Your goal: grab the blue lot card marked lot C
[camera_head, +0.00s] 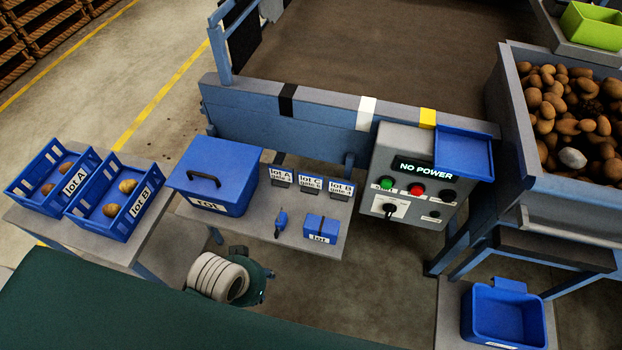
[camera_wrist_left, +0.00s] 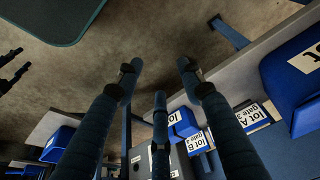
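The lot C card (camera_head: 310,183) stands upright in the middle of a row on the small grey table, between the lot A card (camera_head: 281,176) and the lot B card (camera_head: 340,190). Each shows white lettering panels with a dark lower part. My left gripper (camera_head: 258,268) is in front of and below the table's near edge, well short of the cards. In the left wrist view its fingers (camera_wrist_left: 160,76) are spread with nothing between them. There one card reads lot A (camera_wrist_left: 252,115); I cannot make out lot C behind the finger. Dark prongs at that view's left edge may be my right gripper (camera_wrist_left: 14,66).
A lidded blue box (camera_head: 215,175) stands left of the cards. A small blue lot box (camera_head: 321,229) and a small blue tool (camera_head: 281,223) lie in front of them. A control panel (camera_head: 414,190) reading NO POWER stands right. Blue crates (camera_head: 130,218) are at far left.

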